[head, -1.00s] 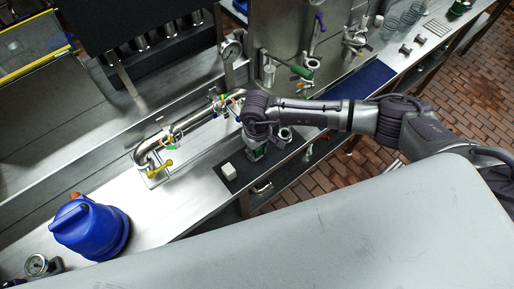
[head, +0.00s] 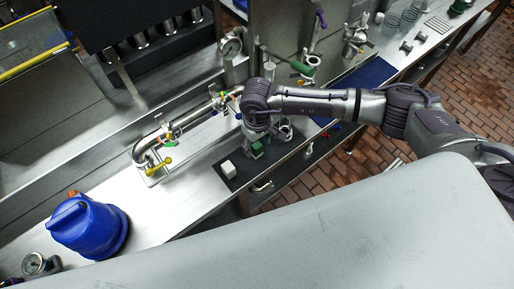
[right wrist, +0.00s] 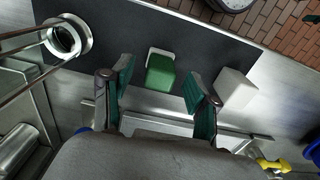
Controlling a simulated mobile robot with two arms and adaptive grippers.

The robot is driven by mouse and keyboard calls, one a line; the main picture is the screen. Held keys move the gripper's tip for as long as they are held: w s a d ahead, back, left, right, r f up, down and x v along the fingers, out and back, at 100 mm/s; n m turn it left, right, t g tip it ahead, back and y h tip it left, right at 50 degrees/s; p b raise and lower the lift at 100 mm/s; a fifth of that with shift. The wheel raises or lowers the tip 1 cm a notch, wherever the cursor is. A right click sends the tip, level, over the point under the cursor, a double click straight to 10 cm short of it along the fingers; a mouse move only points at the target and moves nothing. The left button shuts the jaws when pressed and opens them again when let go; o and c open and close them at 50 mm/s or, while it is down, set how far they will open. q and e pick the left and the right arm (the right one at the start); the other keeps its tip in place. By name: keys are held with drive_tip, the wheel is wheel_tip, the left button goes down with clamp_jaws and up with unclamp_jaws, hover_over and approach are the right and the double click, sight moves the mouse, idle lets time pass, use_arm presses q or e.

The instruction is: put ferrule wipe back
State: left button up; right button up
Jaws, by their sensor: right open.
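A green block (right wrist: 160,72) with a white piece at its far edge rests on a dark mat (right wrist: 120,38); I take it to be the ferrule wipe, but no label shows. In the head view the green block (head: 257,149) is partly covered by my right gripper. A plain white block (right wrist: 235,88) stands to its right in the right wrist view, and also shows in the head view (head: 228,169). My right gripper (right wrist: 158,84) is open, its green-padded fingers apart on either side of the green block, touching nothing that I can see. My left gripper is not in view.
A metal ring fitting (right wrist: 66,38) stands on the mat's left in the wrist view. A steel pipe with a yellow-handled valve (head: 158,168) runs behind the mat. A blue jug (head: 90,228) stands far left. The bench between jug and mat is clear.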

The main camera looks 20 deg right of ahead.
sight(257, 144)
wheel_tip(257, 144, up, 8)
drive_tip(key=b, duration=0.3)
drive_tip(key=shift+r, duration=0.65)
